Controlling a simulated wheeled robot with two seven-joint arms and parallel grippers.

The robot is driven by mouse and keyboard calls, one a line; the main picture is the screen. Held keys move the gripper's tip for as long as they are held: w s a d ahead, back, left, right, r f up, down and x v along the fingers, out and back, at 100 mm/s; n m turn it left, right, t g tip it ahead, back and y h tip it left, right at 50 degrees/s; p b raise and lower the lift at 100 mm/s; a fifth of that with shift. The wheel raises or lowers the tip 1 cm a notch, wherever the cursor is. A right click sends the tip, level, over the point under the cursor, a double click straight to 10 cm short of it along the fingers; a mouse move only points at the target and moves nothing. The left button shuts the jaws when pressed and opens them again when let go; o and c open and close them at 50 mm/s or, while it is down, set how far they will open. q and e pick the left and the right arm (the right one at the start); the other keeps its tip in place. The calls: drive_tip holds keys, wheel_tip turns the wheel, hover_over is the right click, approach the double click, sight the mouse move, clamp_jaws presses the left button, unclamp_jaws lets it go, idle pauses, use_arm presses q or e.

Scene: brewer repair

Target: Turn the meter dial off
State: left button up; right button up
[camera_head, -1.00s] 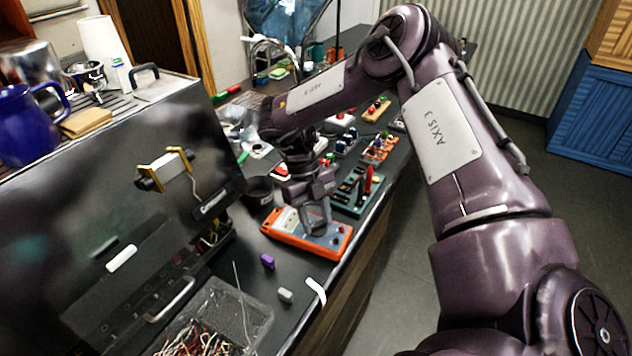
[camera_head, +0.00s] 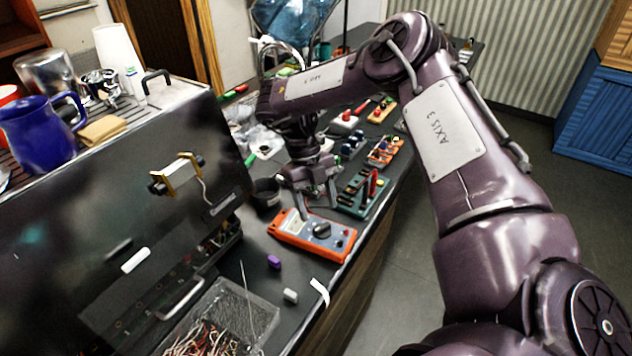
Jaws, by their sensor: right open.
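The orange meter (camera_head: 289,238) lies flat on the dark counter, with a grey-blue face and a dark round dial (camera_head: 321,229) near its middle. The dial's exact setting is too small to read. My right gripper (camera_head: 318,204) is open and empty. It hangs over the far edge of the meter, pointing down, apart from the dial, which shows uncovered. My left gripper is not in view.
The brewer (camera_head: 110,220) stands at the left. A clear bin of wires (camera_head: 235,310), a purple block (camera_head: 274,262) and a pale block (camera_head: 290,296) lie nearer. A green circuit board (camera_head: 360,195) and several small parts lie beyond the meter.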

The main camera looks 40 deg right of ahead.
drive_tip(key=shift+w+r+b, duration=0.25)
drive_tip(key=shift+r+b, duration=0.25)
drive_tip(key=shift+b, duration=0.1)
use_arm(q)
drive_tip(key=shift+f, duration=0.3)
use_arm(e)
drive_tip(key=shift+v, duration=0.8)
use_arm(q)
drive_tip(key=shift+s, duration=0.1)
use_arm(e)
drive_tip(key=shift+s, duration=0.2)
